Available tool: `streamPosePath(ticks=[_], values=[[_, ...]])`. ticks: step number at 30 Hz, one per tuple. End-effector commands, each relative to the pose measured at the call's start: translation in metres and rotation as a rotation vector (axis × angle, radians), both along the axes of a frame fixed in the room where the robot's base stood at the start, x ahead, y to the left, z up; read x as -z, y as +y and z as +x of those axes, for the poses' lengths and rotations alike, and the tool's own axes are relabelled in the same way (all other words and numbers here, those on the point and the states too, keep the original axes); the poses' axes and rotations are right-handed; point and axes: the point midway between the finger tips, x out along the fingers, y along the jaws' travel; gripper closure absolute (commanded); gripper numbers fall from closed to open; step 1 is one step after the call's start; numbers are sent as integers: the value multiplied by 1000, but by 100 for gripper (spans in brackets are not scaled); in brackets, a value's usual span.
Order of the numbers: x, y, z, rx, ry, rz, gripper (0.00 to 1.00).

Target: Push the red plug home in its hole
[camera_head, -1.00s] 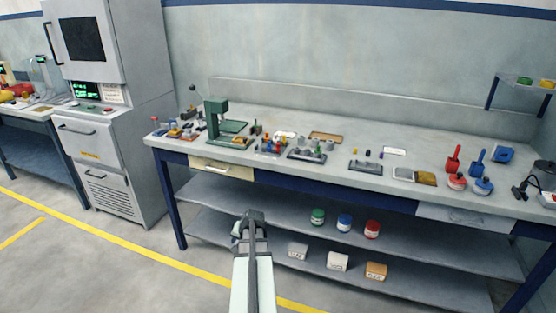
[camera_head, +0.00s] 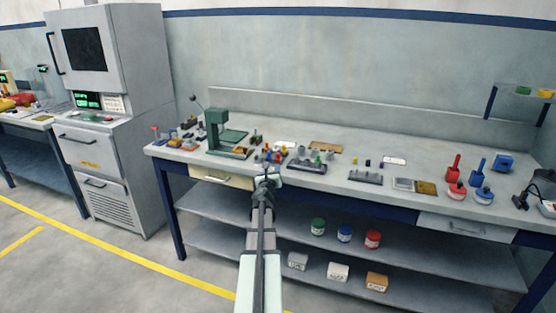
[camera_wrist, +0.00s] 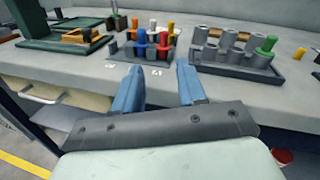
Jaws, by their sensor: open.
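The red plug (camera_wrist: 163,43) stands upright in a small dark rack (camera_wrist: 125,50) near the bench's front edge, beside a blue plug (camera_wrist: 141,40). Orange and white plugs stand behind them. How deep the red plug sits, and its hole, I cannot tell. My gripper (camera_wrist: 160,88) is open and empty, its two blue fingers apart, just in front of the rack and pointing towards it. In the head view my gripper (camera_head: 268,175) is at the bench's front edge, partly covering the rack's surroundings.
A grey rack of cylinders (camera_wrist: 232,52) with a green plug (camera_wrist: 265,45) stands close on the right. A green press (camera_head: 217,130) stands to the left on the bench. Bare bench top (camera_head: 335,177) lies to the right. A lower shelf (camera_head: 215,235) holds jars and boxes.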

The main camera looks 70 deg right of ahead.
Motion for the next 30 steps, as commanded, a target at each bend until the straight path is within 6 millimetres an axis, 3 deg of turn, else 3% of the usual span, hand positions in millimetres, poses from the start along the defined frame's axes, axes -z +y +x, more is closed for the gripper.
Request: streamPosePath(ticks=[6, 11, 17, 24, 30], values=[[-3, -1, -5, 28, -192, 24, 59], [-3, -6, -4, 27, -227, 33, 59], [-3, -29, 1, 27, -226, 32, 59], [-3, -70, 9, 27, -225, 31, 59], [-3, -86, 13, 26, -224, 32, 59]])
